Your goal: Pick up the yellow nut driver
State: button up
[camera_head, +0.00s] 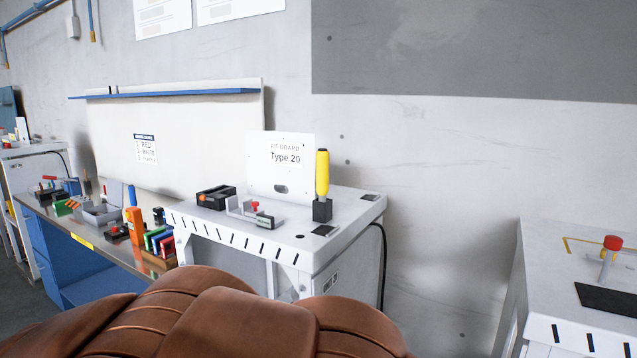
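The yellow nut driver (322,172) stands upright with its yellow handle at the top. Its lower end is in a small black block (322,209) on the right part of a white cabinet top (290,222). Nothing touches the handle. My gripper is not in view. A large brown segmented shape fills the bottom of the picture and hides part of the cabinet front.
A white "Type 20" board (281,167) stands behind the driver. A black box (216,197) and a grey fixture (255,212) sit to its left. A cluttered workbench (95,235) is at left. Another white stand (580,262) is at right.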

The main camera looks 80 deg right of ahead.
aim_at(322, 157)
jog(key=z, duration=2.85)
jog(key=k, duration=0.5)
jog(key=u, duration=1.95)
jog(key=i, duration=1.3)
jog(key=z, duration=2.1)
